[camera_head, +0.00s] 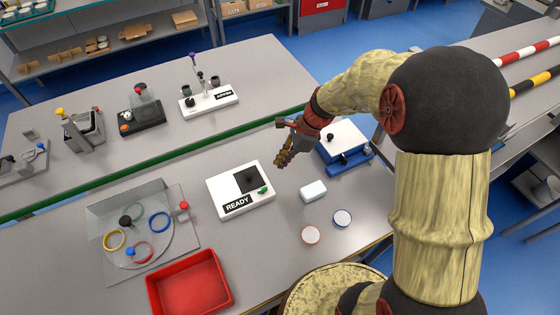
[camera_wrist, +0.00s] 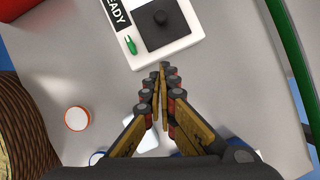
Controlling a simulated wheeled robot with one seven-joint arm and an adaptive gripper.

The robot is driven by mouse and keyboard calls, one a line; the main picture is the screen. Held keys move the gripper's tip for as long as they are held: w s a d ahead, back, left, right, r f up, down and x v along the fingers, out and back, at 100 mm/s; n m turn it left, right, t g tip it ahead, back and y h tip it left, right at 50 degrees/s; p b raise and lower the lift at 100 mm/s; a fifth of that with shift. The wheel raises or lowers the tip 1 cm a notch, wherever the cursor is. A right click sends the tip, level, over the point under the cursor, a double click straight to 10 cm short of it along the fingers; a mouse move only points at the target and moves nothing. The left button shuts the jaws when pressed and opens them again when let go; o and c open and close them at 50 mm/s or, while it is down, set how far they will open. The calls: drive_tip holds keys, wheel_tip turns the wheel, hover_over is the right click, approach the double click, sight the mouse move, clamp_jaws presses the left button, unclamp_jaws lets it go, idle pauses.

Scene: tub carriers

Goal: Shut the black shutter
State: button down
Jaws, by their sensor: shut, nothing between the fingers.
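A white box (camera_head: 228,186) labelled READY sits on the table with a black square shutter (camera_head: 247,178) set in its top and a small green piece beside it. In the wrist view, the black shutter (camera_wrist: 168,34) carries a dark round knob (camera_wrist: 160,17), and the green piece (camera_wrist: 131,45) stands at its left. I cannot tell how far the shutter is across its opening. My gripper (camera_head: 282,162) is shut and empty, above the table right of the white box. In the wrist view, my gripper's tips (camera_wrist: 161,72) are together just below the box's edge.
A small white block (camera_head: 313,191) and two round lids (camera_head: 310,235) lie nearby. A blue and white device (camera_head: 345,150) stands behind my gripper. A red tray (camera_head: 232,296) and a grey turntable tray (camera_head: 98,212) with rings are at left. A green strip (camera_head: 150,158) crosses behind.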

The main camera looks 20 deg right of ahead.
sight(258, 180)
drive_tip(key=b+x, duration=0.1)
drive_tip(key=x, duration=0.6)
drive_tip(key=shift+s+f+b, duration=0.1)
drive_tip(key=shift+b, duration=0.3)
drive_tip(key=a, duration=0.3)
drive_tip(key=shift+w+a, duration=0.1)
drive_tip(key=shift+w, duration=0.2)
drive_tip(key=shift+w+a+r, duration=0.1)
drive_tip(key=shift+a+r, duration=0.15)
drive_tip(key=shift+a, duration=0.1)
drive_tip(key=a, duration=0.2)
drive_tip(key=s+a+p, duration=0.1)
drive_tip(key=a, duration=0.2)
drive_tip(key=a+p, duration=0.1)
drive_tip(key=a, duration=0.2)
drive_tip(key=shift+s+r, duration=0.1)
drive_tip(key=shift+s, duration=0.2)
drive_tip(key=shift+a, duration=0.3)
